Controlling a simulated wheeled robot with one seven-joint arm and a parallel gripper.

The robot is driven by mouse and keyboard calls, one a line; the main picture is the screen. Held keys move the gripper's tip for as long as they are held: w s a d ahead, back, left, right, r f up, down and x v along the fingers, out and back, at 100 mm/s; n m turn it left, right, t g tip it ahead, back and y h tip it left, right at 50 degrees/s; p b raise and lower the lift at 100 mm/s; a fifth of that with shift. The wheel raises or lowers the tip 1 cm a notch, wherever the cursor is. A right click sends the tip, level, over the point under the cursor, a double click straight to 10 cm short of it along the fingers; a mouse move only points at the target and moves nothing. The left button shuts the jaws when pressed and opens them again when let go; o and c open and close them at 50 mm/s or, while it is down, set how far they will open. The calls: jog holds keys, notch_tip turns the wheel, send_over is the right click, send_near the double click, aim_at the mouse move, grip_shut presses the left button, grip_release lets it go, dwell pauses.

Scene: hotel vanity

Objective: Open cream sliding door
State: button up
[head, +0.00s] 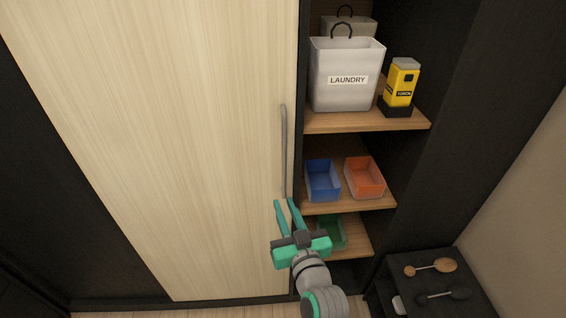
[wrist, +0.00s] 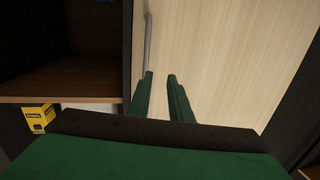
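The cream sliding door (head: 170,130) is a tall pale wood-grain panel that fills the left and middle of the head view. Its long grey vertical handle (head: 283,150) runs near the panel's right edge. My green gripper (head: 284,204) is at the lower end of the handle, its fingers pointing up and spread apart. In the wrist view, my gripper (wrist: 160,80) is open in front of the door (wrist: 225,60). The handle (wrist: 148,40) shows near the left finger's tip. I cannot tell whether a finger touches it. Nothing is visibly held.
Open shelves right of the door hold a laundry bag (head: 345,75), a yellow box (head: 401,84), a blue bin (head: 322,181), an orange bin (head: 364,177) and a green bin (head: 331,233). A dark stand (head: 440,270) with brushes is at lower right.

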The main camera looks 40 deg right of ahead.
send_near(285, 163)
jog(key=shift+n+t, duration=0.3)
jog(key=x, duration=1)
jog(key=shift+w+a+f, duration=0.1)
jog(key=shift+w+f, duration=0.1)
jog(key=shift+f, duration=0.1)
jog(key=shift+w+d, duration=0.15)
jog(key=shift+d, duration=0.2)
grip_shut()
